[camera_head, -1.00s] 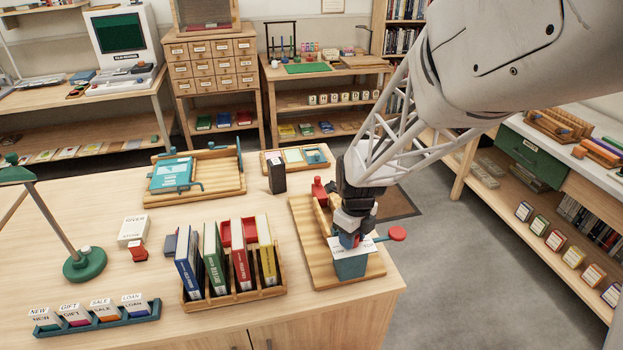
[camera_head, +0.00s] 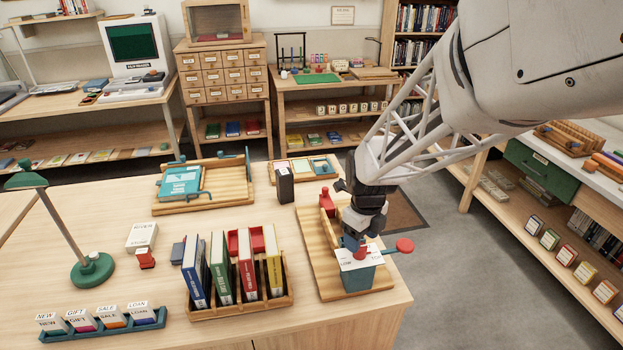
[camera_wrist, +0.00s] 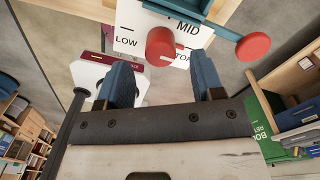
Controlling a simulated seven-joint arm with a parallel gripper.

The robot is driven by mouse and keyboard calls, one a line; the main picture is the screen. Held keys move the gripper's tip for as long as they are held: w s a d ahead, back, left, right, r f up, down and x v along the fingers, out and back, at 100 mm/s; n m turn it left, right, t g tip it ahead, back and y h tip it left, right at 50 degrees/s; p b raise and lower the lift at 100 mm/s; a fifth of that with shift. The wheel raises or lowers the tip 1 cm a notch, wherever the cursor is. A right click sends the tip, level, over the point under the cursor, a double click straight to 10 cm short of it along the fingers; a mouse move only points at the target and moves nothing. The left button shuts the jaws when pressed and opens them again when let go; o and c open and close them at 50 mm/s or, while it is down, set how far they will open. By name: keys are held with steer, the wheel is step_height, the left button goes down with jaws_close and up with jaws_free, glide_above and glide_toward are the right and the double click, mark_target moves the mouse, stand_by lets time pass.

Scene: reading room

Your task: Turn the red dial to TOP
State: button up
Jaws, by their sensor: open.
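The red dial (camera_wrist: 160,46) is a round knob on a white plate (camera_wrist: 128,22) marked LOW, MID and TOP. In the wrist view it covers part of the TOP label, and its pointing direction is unclear. The plate sits on a teal box (camera_head: 362,280) at the table's right; the dial (camera_head: 361,253) shows small there. My gripper (camera_wrist: 164,72) is open, its blue fingers either side of the dial in the picture. The dial appears just beyond the fingertips, with no contact visible. In the head view my gripper (camera_head: 354,242) is over the box.
A teal lever with a red round end (camera_wrist: 252,46) sticks out from the box's side, near the right finger. A wooden tray (camera_head: 318,262) lies beneath the box. A book rack (camera_head: 240,306) and a dark block (camera_head: 284,184) stand to the left.

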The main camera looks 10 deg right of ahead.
steer(key=shift+r, duration=2.05)
steer(key=shift+s+a+r+n, duration=0.2)
steer(key=shift+s+r+n, duration=0.25)
steer(key=shift+n, duration=0.25)
steer(key=s+a+r+n+t, duration=0.1)
steer(key=s+r+n, duration=0.3)
steer(key=s+n, duration=0.4)
steer(key=s+a+r+n+t, duration=0.1)
steer(key=s+a+r+n, duration=0.3)
steer(key=s+n, duration=0.5)
steer(key=shift+s+a+r+n+t, duration=0.25)
steer(key=shift+r+n, duration=0.55)
steer(key=shift+n, duration=4.9)
steer(key=shift+d, duration=0.1)
